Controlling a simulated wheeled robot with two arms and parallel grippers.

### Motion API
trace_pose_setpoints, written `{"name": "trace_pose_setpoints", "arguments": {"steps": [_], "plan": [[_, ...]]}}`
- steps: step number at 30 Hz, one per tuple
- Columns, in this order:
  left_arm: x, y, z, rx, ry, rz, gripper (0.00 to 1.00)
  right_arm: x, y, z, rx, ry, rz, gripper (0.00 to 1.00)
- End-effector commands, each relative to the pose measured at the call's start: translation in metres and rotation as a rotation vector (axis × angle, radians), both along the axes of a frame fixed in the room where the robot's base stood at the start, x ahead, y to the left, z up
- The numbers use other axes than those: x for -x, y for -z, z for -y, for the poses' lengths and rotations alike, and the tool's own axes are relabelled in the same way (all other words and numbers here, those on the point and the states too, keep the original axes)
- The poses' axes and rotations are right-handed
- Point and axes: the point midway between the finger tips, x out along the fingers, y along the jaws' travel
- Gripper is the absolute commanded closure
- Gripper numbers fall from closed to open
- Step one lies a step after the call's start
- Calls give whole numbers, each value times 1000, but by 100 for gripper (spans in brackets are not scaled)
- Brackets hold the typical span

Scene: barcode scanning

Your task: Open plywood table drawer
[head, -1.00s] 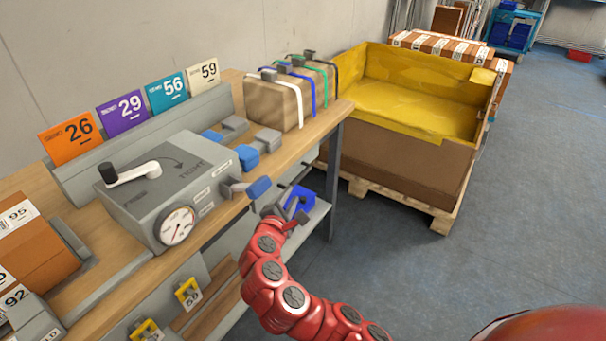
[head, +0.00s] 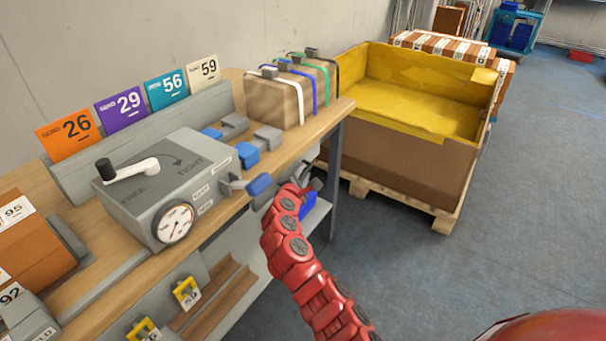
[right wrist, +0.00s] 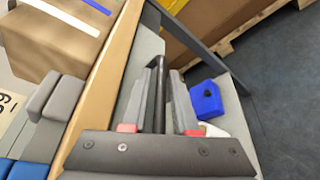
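The plywood table (head: 90,240) runs along the wall at the left of the head view. Its grey drawer front (head: 262,201) is partly visible under the tabletop edge. My right gripper (head: 310,178) is beside the table's right end, just below the edge. In the right wrist view its two grey fingers (right wrist: 164,85) are apart, with a dark bar handle (right wrist: 158,95) running between them. I cannot tell whether either finger touches the bar. In the head view the arm and gripper hide most of the handle. My left gripper is not in view.
A grey device with a dial (head: 165,185) and strapped boxes (head: 275,100) stand on the table. A blue item (right wrist: 206,101) sits on the shelf below, right of the gripper. A yellow-lined crate (head: 400,150) on a pallet stands beyond. The floor at right is clear.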

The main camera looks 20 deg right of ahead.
Motion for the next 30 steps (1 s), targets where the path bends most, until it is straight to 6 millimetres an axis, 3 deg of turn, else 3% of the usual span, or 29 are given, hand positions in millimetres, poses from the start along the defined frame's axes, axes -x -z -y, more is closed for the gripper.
{"name": "trace_pose_setpoints", "arguments": {"steps": [4, 9, 30], "plan": [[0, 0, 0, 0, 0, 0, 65, 0, 0, 0, 0, 0, 0, 73], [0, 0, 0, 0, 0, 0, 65, 0, 0, 0, 0, 1, 0, 100], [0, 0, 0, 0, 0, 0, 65, 1, 0, 1, 1, 2, -2, 100]]}}
